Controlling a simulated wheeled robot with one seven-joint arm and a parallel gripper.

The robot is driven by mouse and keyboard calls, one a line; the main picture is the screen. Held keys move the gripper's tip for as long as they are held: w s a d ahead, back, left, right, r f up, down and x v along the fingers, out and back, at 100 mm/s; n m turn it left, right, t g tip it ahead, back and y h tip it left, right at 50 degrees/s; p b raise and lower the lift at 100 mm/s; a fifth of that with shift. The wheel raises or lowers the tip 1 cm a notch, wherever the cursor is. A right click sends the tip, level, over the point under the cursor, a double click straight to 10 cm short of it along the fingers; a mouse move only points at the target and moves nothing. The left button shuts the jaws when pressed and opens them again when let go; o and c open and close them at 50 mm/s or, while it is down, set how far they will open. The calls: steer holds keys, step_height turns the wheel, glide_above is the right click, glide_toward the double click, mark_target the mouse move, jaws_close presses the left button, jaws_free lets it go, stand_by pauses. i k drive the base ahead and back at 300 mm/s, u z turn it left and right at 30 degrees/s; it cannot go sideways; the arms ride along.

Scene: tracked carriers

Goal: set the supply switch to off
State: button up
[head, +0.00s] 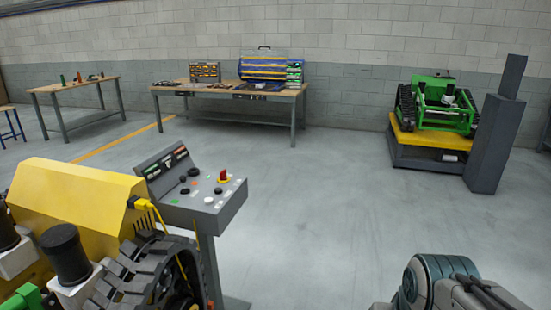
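A grey control console (222,202) stands on a post left of the middle. Its sloped top carries a red rotary switch on a yellow plate (223,178), which looks like the supply switch; its label and exact setting are too small to read. Black knobs and small coloured buttons sit around it. An upright back panel (163,165) has rows of small red, white and green parts. Part of my arm shows at the bottom right, well apart from the console. My gripper's fingers are not in view.
A yellow tracked carrier (75,195) stands close on the console's left, with a yellow cable (158,216) running from it. A green tracked machine (436,107) sits on a stand at the back right. Workbenches (230,90) line the back wall. The floor (335,200) right of the console is clear.

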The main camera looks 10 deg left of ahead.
mark_target(223, 174)
steer(key=z, duration=0.1)
steer(key=i, duration=1.55)
steer(key=u, duration=0.9)
steer(key=i, duration=1.4)
steer(key=u, duration=0.8)
